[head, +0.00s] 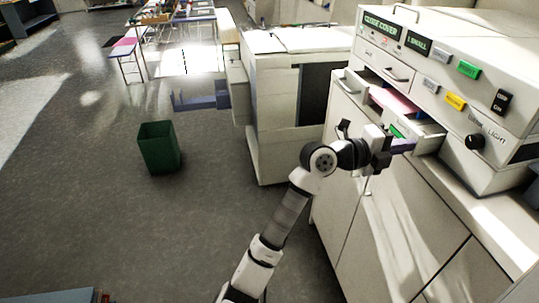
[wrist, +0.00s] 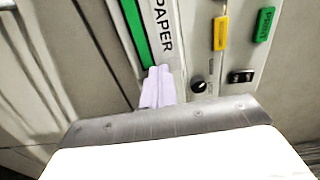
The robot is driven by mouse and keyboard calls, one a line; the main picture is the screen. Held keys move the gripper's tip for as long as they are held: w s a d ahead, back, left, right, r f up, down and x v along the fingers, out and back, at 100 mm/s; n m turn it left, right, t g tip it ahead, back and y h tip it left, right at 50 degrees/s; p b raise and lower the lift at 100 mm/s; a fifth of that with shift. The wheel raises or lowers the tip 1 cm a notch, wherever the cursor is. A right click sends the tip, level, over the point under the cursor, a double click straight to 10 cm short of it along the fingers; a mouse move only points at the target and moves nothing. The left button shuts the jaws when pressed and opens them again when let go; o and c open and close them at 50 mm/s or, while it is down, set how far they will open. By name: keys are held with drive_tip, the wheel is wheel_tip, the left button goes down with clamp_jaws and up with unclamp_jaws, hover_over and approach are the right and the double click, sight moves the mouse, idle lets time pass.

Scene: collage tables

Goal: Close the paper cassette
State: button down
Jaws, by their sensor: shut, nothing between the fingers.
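The paper cassette (head: 430,138) is a white drawer low in the white machine at the right. It stands pulled out, with pink sheets (head: 393,102) showing inside. Its front has a green strip, and in the wrist view this front (wrist: 165,12) reads PAPER beside the strip (wrist: 135,30). My gripper (head: 403,146) is at the cassette front, partly hiding it. In the wrist view its pale lilac fingers (wrist: 158,86) are together and empty, with their tips over the lower end of the strip. I cannot tell whether they touch the front.
The control panel above has a green button (head: 467,69), a yellow button (head: 455,102), a black knob (head: 474,142) and a switch (head: 502,101). White cabinets (head: 395,215) stand below. A green bin (head: 159,147) stands on open grey floor at the left.

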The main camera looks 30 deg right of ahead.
sight(410, 155)
drive_tip(key=shift+p+x, duration=0.55)
drive_tip(key=shift+x, duration=1.2)
drive_tip(key=shift+w+a, duration=0.1)
